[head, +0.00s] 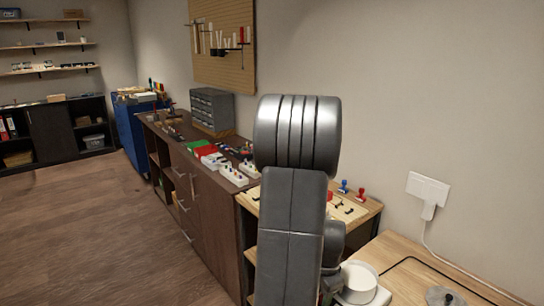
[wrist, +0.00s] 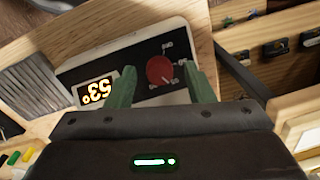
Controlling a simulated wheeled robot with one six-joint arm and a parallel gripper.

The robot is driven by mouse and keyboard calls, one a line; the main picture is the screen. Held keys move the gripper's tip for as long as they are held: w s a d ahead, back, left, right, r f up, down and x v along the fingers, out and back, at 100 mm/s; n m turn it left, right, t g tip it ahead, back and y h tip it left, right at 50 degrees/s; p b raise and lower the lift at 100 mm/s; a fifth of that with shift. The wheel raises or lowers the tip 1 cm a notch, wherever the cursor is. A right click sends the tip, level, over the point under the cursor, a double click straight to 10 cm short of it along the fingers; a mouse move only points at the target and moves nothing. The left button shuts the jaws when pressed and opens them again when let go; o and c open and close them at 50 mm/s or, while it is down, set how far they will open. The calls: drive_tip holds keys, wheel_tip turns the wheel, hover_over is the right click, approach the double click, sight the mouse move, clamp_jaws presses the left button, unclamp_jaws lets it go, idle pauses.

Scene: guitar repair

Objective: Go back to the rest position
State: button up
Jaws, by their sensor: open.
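In the wrist view my gripper (wrist: 161,76) is open, with its two green fingers spread apart. Between the fingertips in the picture is a red round knob (wrist: 160,70) on the dark face of a pale-edged control box (wrist: 90,65). Gaps show on both sides of the knob, and nothing is held. The box's lit display (wrist: 95,92) reads 53° upside down. In the head view my arm stands in the middle, and I cannot make out the gripper there.
In the head view a dark cabinet (head: 214,235) runs along the wall, with a grey drawer unit (head: 212,110) and tools on top. A pegboard (head: 222,70) hangs above. A light wooden table (head: 405,260) is at lower right. The wooden floor (head: 90,220) at left is clear.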

drive_tip(key=n, duration=0.9)
drive_tip(key=shift+n+g+p, duration=0.3)
drive_tip(key=shift+n+p, duration=0.05)
drive_tip(key=shift+n, duration=0.05)
drive_tip(key=n, duration=0.4)
drive_tip(key=shift+w+r+n+p, duration=0.1)
drive_tip(key=shift+n+p, duration=0.2)
drive_tip(key=shift+n, duration=0.1)
drive_tip(key=n+p, duration=0.1)
drive_tip(key=n, duration=0.3)
drive_tip(key=shift+n+g, duration=0.3)
